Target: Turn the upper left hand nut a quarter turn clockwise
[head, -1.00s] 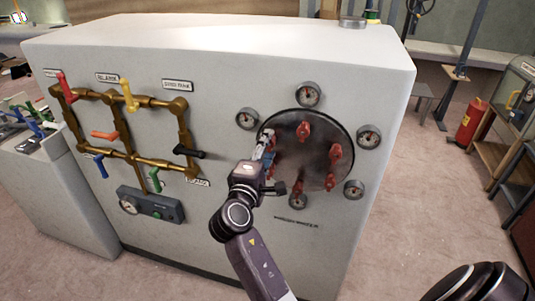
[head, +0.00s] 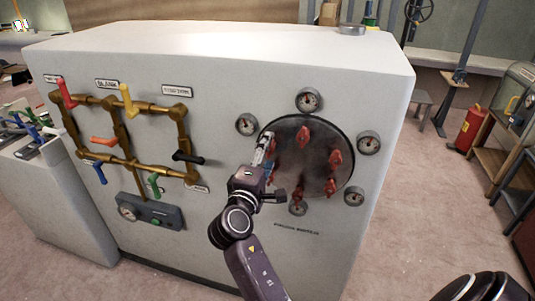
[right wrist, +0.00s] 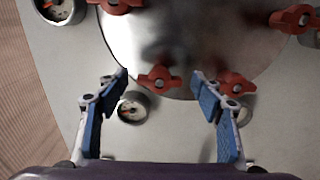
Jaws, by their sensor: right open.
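A round steel plate (head: 316,168) on the white cabinet front carries several red wing nuts. My right gripper (head: 267,146) is at the plate's left side and covers part of it. My left gripper is not in view.
Several round gauges ring the plate, one at the upper left (head: 247,124) and one on top (head: 309,99). Brass pipes (head: 120,130) with coloured levers are to the left. A pressure box (head: 150,212) sits below them. Open floor lies right of the cabinet.

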